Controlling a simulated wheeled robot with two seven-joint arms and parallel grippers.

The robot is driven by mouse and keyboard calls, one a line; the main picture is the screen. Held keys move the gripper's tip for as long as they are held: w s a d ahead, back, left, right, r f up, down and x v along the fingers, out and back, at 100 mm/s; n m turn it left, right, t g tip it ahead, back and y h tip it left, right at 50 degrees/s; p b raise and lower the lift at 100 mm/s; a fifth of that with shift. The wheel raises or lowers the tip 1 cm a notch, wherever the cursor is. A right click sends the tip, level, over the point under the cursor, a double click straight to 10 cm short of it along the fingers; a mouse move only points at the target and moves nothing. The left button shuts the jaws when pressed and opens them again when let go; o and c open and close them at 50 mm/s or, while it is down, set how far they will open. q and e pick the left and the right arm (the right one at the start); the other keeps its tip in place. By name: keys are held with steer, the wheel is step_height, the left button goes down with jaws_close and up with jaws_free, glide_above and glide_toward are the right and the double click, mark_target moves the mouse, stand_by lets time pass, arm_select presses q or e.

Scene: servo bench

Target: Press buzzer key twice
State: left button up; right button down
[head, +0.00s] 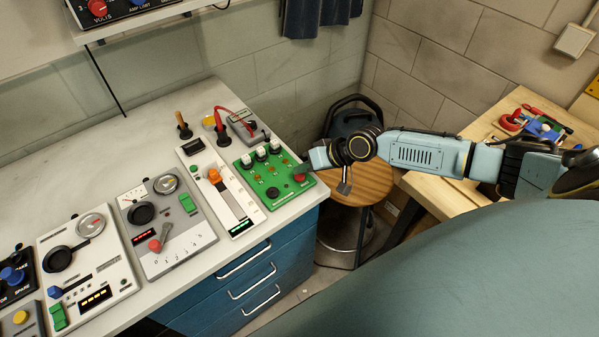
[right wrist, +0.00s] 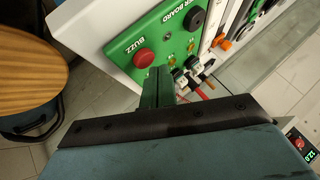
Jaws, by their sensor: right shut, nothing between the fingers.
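The green board (head: 271,183) lies near the bench's right end. Its red buzzer key (head: 299,178) sits at its right corner. In the right wrist view the round red key (right wrist: 144,59) shows clearly beside the label "BUZZ" on the green board (right wrist: 124,40). My right gripper (head: 303,168) reaches in from the right, its tips close to the key. In the wrist view its dark fingers (right wrist: 157,78) are shut together and empty, just beside the key in the picture. I cannot tell whether they touch it. My left gripper is not in view.
A white slider panel (head: 221,187) stands directly left of the green board, with grey and white dial panels (head: 166,225) further left. A meter with red leads (head: 247,125) lies behind the board. A wooden stool (head: 361,182) stands off the bench's right end.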

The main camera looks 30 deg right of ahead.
mark_target(303, 177)
steer(key=shift+r, duration=0.25)
step_height(303, 177, up, 5)
steer(key=p, duration=0.4)
steer(key=shift+p, duration=0.4)
steer(key=shift+f, duration=0.1)
stand_by(2.1)
